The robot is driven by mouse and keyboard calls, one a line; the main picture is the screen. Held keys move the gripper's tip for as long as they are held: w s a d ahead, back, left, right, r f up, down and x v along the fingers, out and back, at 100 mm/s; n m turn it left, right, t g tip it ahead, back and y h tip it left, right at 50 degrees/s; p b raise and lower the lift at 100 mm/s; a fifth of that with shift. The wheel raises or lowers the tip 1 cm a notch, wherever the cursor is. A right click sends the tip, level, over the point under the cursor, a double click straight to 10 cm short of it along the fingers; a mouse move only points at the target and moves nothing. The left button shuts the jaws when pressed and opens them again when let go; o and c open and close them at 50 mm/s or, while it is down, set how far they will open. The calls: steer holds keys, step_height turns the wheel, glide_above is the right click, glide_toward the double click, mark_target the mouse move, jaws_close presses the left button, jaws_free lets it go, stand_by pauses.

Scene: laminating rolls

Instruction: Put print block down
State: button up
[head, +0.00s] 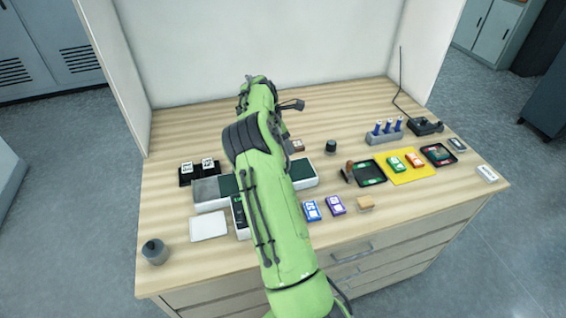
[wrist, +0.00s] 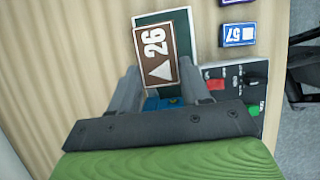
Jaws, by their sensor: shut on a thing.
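The print block is brown with a white "26" and a triangle (wrist: 156,54). My gripper (wrist: 158,78) is shut on it, with one finger on each side, in the wrist view. In the head view a small brown piece (head: 298,145) shows just right of my arm, and my arm hides most of the gripper. In the wrist view a dark green surface (wrist: 180,20) lies behind the block. I cannot tell whether the block touches anything below.
Blue (head: 312,210) and purple (head: 335,205) blocks lie near the front. A stamp (head: 348,172), dark trays, a yellow mat (head: 400,176) and a blue-topped rack (head: 384,136) stand right. A white pad (head: 208,225) and grey pot (head: 154,252) are left. The back table is mostly clear.

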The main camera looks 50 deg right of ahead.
mark_target(291, 171)
steer(key=f, duration=0.6)
steer(key=s+f, duration=0.1)
steer(key=f, duration=0.2)
steer(key=shift+f, duration=0.1)
steer(key=o, duration=1)
steer(key=shift+f, duration=0.1)
steer(key=shift+o, duration=0.2)
